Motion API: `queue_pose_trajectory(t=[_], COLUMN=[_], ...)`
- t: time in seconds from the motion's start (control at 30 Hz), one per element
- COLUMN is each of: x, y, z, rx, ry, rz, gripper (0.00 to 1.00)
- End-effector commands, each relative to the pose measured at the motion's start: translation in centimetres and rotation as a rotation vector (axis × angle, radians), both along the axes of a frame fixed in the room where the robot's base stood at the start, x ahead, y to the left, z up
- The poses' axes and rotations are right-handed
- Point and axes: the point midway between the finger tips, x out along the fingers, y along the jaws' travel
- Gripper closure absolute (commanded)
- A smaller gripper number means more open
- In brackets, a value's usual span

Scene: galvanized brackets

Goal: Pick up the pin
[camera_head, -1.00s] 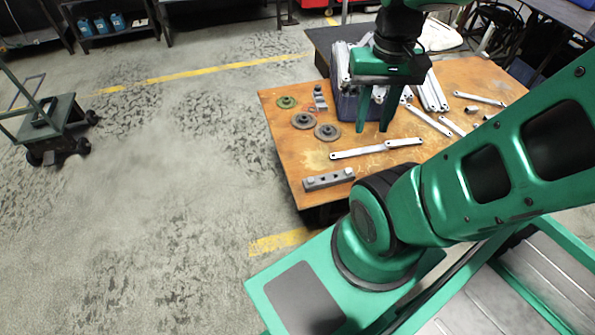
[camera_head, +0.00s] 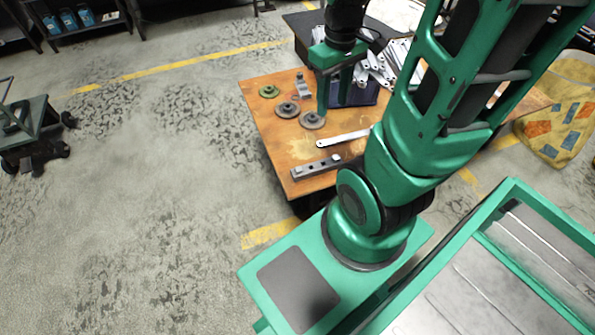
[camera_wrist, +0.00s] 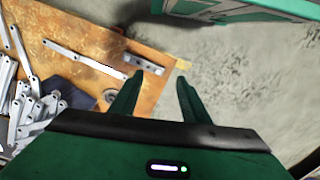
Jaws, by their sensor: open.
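I cannot pick out the pin for certain in either view. A small grey upright piece (camera_head: 302,88) stands on the orange-brown worktable (camera_head: 270,118) beside the round parts; its exact shape is too small to tell. My gripper (camera_head: 334,108) is above the table, close to the nearer grey disc (camera_head: 312,120), with its fingers pointing down. In the wrist view my gripper (camera_wrist: 160,78) is open, with nothing seen between its fingers, over the table's edge. The gripper and arm hide part of the tabletop in the head view.
Another grey disc (camera_head: 287,109), a green round part (camera_head: 268,91), a long pale bar (camera_head: 343,138) and a grey block with holes (camera_head: 315,167) lie on the table.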

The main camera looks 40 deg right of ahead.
Motion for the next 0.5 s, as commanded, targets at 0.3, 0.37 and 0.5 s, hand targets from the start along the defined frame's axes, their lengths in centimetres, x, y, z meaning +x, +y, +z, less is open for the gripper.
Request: queue_pose_trajectory(t=[0.3,0.37,0.5], x=[6.4,7.4,9.2], y=[-0.3,-0.4,-0.3], z=[-8.4,-10.2,-14.4], rx=[0.009,0.009,0.012], ry=[0.007,0.005,0.001], rz=[0.444,0.526,0.718], gripper=[0.58,0.58,0.58])
